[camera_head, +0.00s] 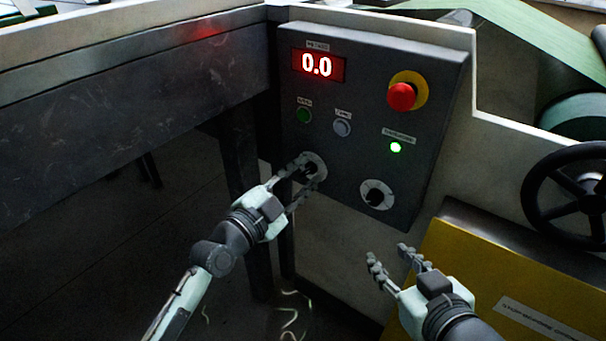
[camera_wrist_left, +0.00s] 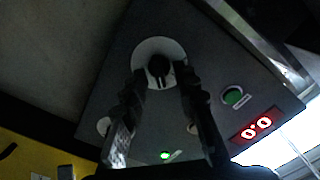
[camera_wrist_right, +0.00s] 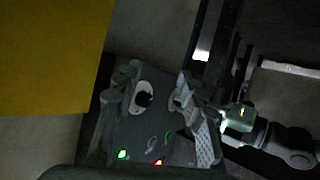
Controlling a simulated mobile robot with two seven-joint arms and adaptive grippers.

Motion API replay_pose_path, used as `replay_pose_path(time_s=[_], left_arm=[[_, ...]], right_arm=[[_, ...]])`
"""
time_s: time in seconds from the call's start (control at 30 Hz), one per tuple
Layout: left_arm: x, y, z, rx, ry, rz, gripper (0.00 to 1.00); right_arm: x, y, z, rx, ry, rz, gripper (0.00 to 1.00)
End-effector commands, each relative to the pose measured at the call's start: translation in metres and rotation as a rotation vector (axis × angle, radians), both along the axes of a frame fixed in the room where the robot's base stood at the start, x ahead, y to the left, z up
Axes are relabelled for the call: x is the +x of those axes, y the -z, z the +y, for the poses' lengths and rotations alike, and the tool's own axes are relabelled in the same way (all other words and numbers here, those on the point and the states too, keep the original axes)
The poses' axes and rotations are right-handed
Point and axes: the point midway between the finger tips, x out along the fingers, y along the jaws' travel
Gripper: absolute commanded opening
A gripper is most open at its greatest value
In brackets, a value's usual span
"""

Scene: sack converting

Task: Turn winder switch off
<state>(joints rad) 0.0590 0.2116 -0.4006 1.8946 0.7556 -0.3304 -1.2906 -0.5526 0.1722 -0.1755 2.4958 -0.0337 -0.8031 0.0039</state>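The dark control panel (camera_head: 350,130) has two black rotary knobs on white discs, a left knob (camera_head: 313,168) and a right knob (camera_head: 377,195). Their labels are not readable, so I cannot tell which is the winder switch. My left gripper (camera_head: 308,177) is at the left knob, its fingers apart on either side. The left wrist view shows this knob (camera_wrist_left: 158,68) between the fingertips, with small gaps. My right gripper (camera_head: 392,255) is open and empty, below the right knob. A knob on a white disc (camera_wrist_right: 143,98) also shows between its fingers in the right wrist view.
The panel has a red display reading 0.0 (camera_head: 319,66), a red emergency button (camera_head: 402,96), a green button (camera_head: 304,115), a pale button (camera_head: 342,128) and a lit green lamp (camera_head: 396,147). A yellow cover (camera_head: 470,260) and black handwheel (camera_head: 570,195) stand at right.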

Motion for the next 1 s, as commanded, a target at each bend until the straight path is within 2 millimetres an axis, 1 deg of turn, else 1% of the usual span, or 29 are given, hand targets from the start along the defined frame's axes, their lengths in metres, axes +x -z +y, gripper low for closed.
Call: replay_pose_path(time_s=[0.1, 0.3, 0.37, 0.53, 0.57, 0.83, 1.0], left_arm=[[0.004, 0.000, -0.003, 0.000, 0.000, 0.000, 0.29], [0.003, 0.000, -0.003, 0.000, 0.001, 0.001, 0.29], [0.003, 0.000, -0.002, 0.000, 0.001, 0.001, 0.23], [0.003, 0.000, -0.002, 0.000, 0.001, 0.001, 0.02], [0.003, 0.000, -0.002, 0.000, 0.001, 0.001, 0.00], [0.003, -0.001, -0.002, -0.019, 0.001, 0.015, 0.00], [0.003, -0.001, -0.002, -0.074, 0.001, 0.057, 0.00]], right_arm=[[0.000, 0.000, 0.000, 0.001, -0.001, -0.002, 0.40], [0.000, 0.000, 0.001, 0.002, -0.001, -0.002, 0.40], [0.000, 0.000, 0.001, 0.002, -0.001, -0.002, 0.40], [0.000, 0.000, 0.001, 0.002, -0.001, -0.002, 0.40], [0.000, 0.000, 0.001, 0.002, -0.001, -0.002, 0.40], [-0.001, 0.001, -0.001, -0.004, 0.002, 0.015, 0.40], [-0.011, 0.019, -0.018, -0.045, 0.031, 0.110, 0.40]])
